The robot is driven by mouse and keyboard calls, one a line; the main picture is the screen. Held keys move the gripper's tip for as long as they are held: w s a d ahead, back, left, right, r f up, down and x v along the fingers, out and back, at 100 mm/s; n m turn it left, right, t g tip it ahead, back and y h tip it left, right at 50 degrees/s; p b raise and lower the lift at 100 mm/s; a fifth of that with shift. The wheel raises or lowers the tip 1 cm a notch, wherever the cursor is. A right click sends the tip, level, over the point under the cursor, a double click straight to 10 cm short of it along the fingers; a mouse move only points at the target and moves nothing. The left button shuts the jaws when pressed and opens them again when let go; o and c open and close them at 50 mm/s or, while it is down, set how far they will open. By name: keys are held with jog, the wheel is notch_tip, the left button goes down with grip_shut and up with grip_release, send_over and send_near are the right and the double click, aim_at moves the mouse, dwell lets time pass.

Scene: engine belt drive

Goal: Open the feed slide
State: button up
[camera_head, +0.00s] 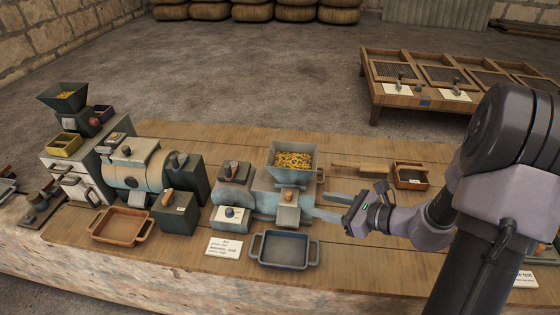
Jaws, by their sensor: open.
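A mill (268,201) with a square grey hopper (291,159) full of yellow grain stands in the middle of the bench. A small brown tab (320,175) shows at the right side below the hopper; it may be the feed slide, but I cannot tell whether it is open. A grey block with a knob (288,213) sits on the front of the mill. My gripper (348,212) is open and empty, to the right of the mill and apart from it.
A blue-grey tray (283,250) stands in front of the mill, beside a label card (224,247). A brush (359,169) and a wooden box (411,176) lie behind my gripper. Other machines (133,170) and a brown tray (121,227) stand to the left.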

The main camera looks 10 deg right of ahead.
jog(key=d+f+m+t+h, duration=0.1)
jog(key=d+f+m, duration=0.1)
jog(key=b, duration=0.4)
send_near(290, 193)
jog(key=x, duration=1)
jog(key=shift+w+a+f, duration=0.1)
jog(key=shift+w+a, duration=0.05)
grip_shut()
dwell(0.4)
